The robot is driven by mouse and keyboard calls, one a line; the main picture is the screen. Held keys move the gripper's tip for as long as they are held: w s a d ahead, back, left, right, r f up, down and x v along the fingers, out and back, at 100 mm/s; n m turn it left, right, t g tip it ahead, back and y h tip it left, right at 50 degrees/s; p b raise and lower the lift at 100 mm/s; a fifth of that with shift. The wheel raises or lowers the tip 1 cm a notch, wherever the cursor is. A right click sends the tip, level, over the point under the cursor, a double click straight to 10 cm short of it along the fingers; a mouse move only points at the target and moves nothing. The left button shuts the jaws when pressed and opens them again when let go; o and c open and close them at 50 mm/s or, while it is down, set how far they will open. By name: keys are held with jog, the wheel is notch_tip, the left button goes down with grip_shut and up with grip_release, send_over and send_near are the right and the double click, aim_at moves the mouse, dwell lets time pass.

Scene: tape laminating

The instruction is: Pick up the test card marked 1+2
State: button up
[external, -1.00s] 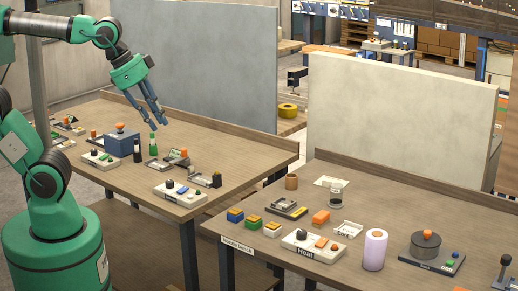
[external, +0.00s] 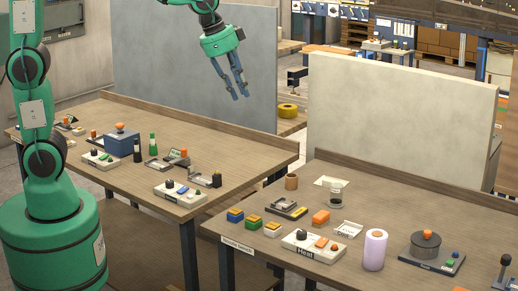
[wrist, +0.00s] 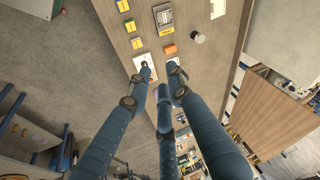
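Three small blocks with yellow tops stand in a row at the left front of the right table: a blue one (external: 235,215), a green one (external: 252,222) and a white one (external: 272,229). They show at the top of the wrist view, the white one (wrist: 137,43) nearest my fingers. I cannot read a 1+2 mark on anything, so I cannot tell which thing is the test card. My gripper (external: 240,92) is open and empty, high in the air in front of the grey panel. Its fingers (wrist: 160,82) are spread in the wrist view.
The right table (external: 390,217) also holds a heat unit (external: 312,245), an orange block (external: 320,217), a lilac roll (external: 375,249) and a round-topped device (external: 426,245). The left table (external: 240,150) carries several devices. A gap separates the tables. Upright panels (external: 400,125) stand behind them.

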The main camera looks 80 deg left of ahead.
jog(key=w+a+f+m+g+p, duration=0.1)
jog(key=w+a+f+p, duration=0.3)
jog(key=w, duration=0.6)
jog(key=w+a+f+m+p, duration=0.15)
jog(key=w+a+f, duration=0.35)
jog(key=w, duration=0.5)
jog(key=w+a+f+p, duration=0.2)
jog(key=w+a+f, duration=0.1)
jog(key=f, duration=0.3)
jog(key=w+a+f+m+p, duration=0.1)
jog(key=w+a+f+p, duration=0.1)
jog(key=w+a+f, duration=0.2)
jog(key=w+a+f+m+g+p, duration=0.1)
jog(key=w+a+f, duration=0.3)
jog(key=f, duration=0.4)
jog(key=shift+a+f+p, duration=0.4)
jog(key=shift+a+p, duration=0.35)
jog(key=shift+a, duration=0.05)
jog(key=shift+f, duration=0.15)
jog(key=shift+w+a+f, duration=0.1)
jog(key=shift+w+f, duration=0.15)
jog(key=shift+f, duration=1.1)
jog(key=shift+w+f, duration=0.25)
jog(key=shift+f, duration=1.1)
jog(key=shift+w+a+f, duration=0.1)
jog(key=shift+w+f, duration=0.15)
jog(key=shift+f, duration=1.1)
jog(key=shift+f, duration=0.15)
